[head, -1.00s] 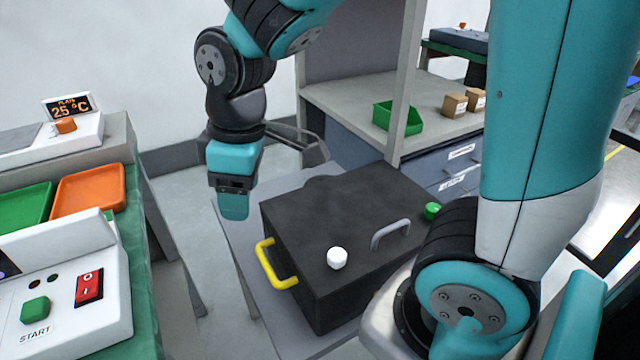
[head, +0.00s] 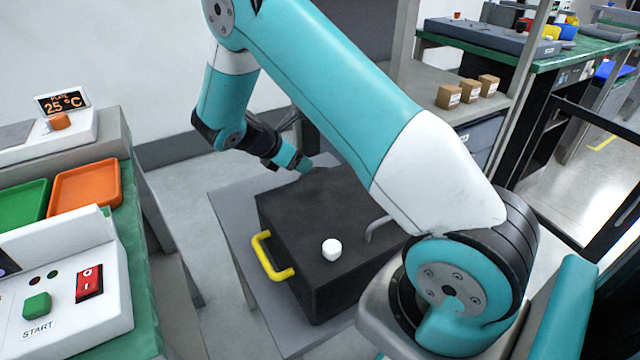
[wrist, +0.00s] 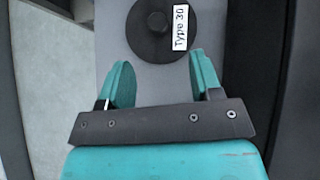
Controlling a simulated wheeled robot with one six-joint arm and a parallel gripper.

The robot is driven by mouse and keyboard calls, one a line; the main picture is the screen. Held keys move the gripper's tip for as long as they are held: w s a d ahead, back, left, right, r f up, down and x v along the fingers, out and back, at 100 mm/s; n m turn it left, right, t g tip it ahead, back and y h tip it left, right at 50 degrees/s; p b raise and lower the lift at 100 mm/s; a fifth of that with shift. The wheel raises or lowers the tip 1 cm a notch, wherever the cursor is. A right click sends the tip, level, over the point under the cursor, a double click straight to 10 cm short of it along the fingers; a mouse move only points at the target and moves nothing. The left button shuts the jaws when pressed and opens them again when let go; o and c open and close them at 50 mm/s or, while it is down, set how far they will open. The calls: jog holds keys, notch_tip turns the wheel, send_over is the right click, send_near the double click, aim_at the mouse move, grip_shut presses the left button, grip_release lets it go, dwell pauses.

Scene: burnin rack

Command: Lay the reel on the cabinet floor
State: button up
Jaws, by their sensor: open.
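In the wrist view, the reel (wrist: 142,42) is a black disc with a central hub and a white "Type 30" label. It lies flat on the grey table top. My gripper (wrist: 163,76) is open and empty, its two teal fingers apart, with the reel just beyond the fingertips. In the head view my gripper (head: 303,164) is behind the cabinet (head: 310,205), a dark box on the grey table. The reel is mostly hidden there.
At left is a bench with an orange tray (head: 85,195), a green tray (head: 22,205), a START button box (head: 70,285) and a 25 °C display (head: 62,103). Small cardboard boxes (head: 448,96) stand on a shelf behind. My upper arm crosses above the cabinet.

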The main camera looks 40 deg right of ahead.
aim_at(318, 170)
jog(key=b+x, duration=0.1)
jog(key=x, duration=0.9)
jog(key=shift+w+f+b, duration=0.2)
jog(key=shift+f+b, duration=0.05)
jog(key=shift+b, duration=0.15)
grip_shut()
jog(key=shift+r, duration=0.15)
